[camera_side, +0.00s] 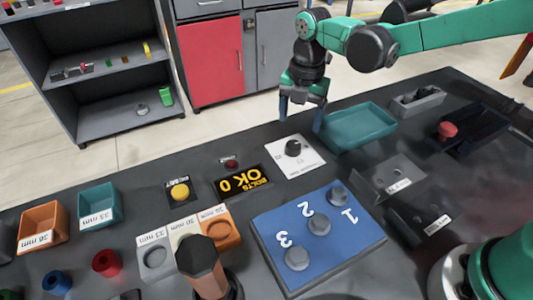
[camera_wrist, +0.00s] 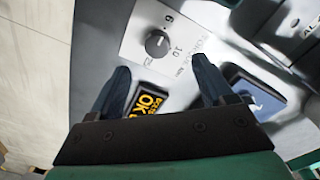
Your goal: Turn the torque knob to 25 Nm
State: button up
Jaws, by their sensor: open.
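The torque knob (camera_side: 293,148) is a black round knob on a white plate (camera_side: 308,163) at the back of the table. In the wrist view the knob (camera_wrist: 157,43) sits on the plate (camera_wrist: 185,32), beyond my fingertips and a little left of the gap's middle. My gripper (camera_side: 301,116) hangs above the table edge, just behind the knob in the side view. Its blue fingers (camera_wrist: 163,84) are apart, empty, and not touching the knob.
A display reading "BOLTS OK 0" (camera_side: 240,184) and a yellow button (camera_side: 180,191) are left of the plate. A teal tray (camera_side: 361,126) is close on its right. A blue plate (camera_side: 263,222) numbered 1 to 3 lies in front. Grey brackets (camera_side: 381,168) stand to the right.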

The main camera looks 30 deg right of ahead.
aim_at(294, 144)
jog(key=shift+w+a+f+n, duration=0.2)
jog(key=shift+a+f+n, duration=0.05)
jog(key=shift+f+n, duration=0.55)
jog(key=shift+f, duration=2.6)
grip_shut()
